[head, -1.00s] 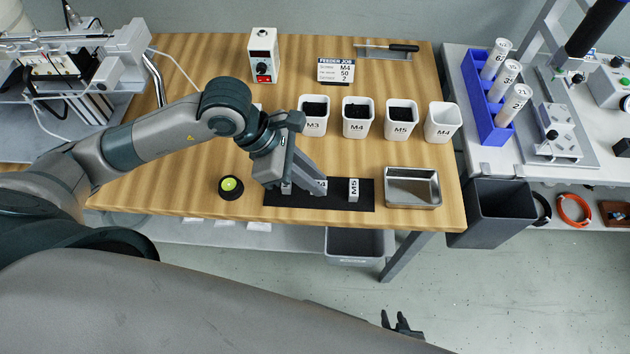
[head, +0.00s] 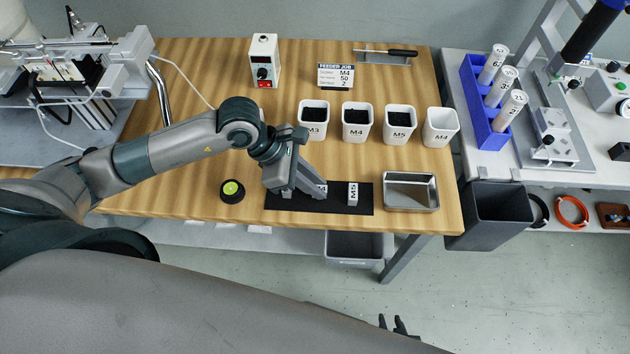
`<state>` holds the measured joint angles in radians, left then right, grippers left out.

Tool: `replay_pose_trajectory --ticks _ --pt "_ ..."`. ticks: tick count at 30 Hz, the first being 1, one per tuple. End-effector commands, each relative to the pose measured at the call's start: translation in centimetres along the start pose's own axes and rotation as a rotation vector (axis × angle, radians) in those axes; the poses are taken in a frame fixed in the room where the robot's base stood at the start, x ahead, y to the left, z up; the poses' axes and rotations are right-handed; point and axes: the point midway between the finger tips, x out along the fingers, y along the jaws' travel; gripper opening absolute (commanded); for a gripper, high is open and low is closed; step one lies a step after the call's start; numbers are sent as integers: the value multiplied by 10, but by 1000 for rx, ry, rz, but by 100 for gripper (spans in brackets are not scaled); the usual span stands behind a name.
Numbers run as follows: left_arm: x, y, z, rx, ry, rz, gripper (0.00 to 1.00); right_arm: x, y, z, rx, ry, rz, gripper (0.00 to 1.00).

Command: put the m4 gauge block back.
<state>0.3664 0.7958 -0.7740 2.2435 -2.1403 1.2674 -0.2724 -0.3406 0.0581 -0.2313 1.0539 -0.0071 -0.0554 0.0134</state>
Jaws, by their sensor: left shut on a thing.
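My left gripper (head: 312,191) is low over the black mat (head: 282,203) at the front of the wooden table. It is shut on the M4 gauge block (head: 322,188), of which only part of the white label shows beside the fingers. The block is at or just above the mat; I cannot tell if it touches. The M5 gauge block (head: 353,193) stands on the mat to the right. Another block (head: 287,190) shows partly behind the gripper on the left. My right gripper (head: 393,324) shows at the bottom edge, its fingers apart and empty, away from the table.
A metal tray (head: 411,207) lies right of the mat, and a black puck with a green top (head: 232,190) lies left. White bins (head: 356,132) stand in a row behind. A feeder job card (head: 336,77) and a control box (head: 264,62) stand at the back.

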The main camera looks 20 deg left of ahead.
Motion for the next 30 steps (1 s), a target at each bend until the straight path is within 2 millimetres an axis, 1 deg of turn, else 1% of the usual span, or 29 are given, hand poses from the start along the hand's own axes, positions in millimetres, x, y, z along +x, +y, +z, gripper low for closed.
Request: replay_pose_trajectory --ticks 4,13,14,15,16,19,28,30 --pt "4 0 -2 1 -2 1 0 -1 2 8 -1 -19 3 31" --pt "6 0 -3 1 -2 1 0 2 4 8 -1 -18 4 31" --pt "5 0 -3 1 -1 1 22 1 4 6 -1 -16 4 31" --pt "5 0 -3 1 -1 1 32 0 4 3 -1 -13 4 31" --pt "5 0 -3 1 -1 1 34 1 4 1 -1 -10 4 31" --pt "5 0 -3 1 -1 1 34 1 4 -2 -1 -3 4 31" --pt "2 0 -1 1 -1 1 34 -2 3 -1 -1 -6 4 31" --pt "-1 1 -2 1 -1 2 34 0 3 4 -1 -9 3 31"
